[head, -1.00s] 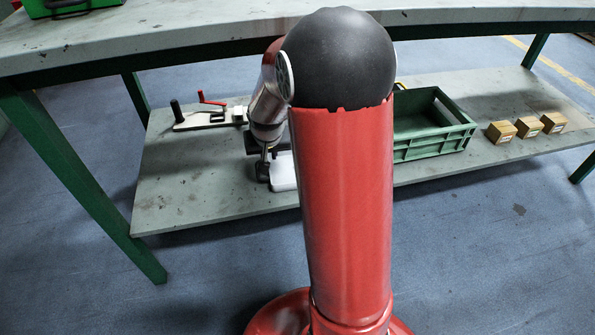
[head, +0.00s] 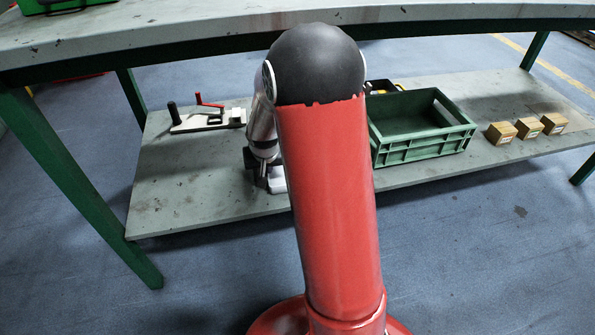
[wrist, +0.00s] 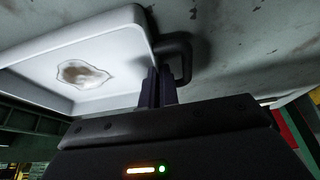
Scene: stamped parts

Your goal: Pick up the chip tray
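The chip tray (wrist: 95,60) is a shallow white tray with a raised rim and a brown patch on its floor. A dark loop handle (wrist: 186,55) sticks out from its side. In the head view a small white part of the tray (head: 278,184) shows on the lower shelf; my arm hides the rest. My gripper (wrist: 160,70) has its two dark fingers close together at the tray's rim, beside the handle and overlapping its near end. I cannot tell whether they pinch anything. In the head view my gripper (head: 261,172) is partly hidden by my arm.
A green crate (head: 425,150) stands right of my arm on the lower shelf (head: 185,195). Several small boxes (head: 528,128) sit further right. A device with a red lever (head: 207,115) lies at the back left. The workbench top (head: 200,38) overhangs the shelf. The shelf's left front is clear.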

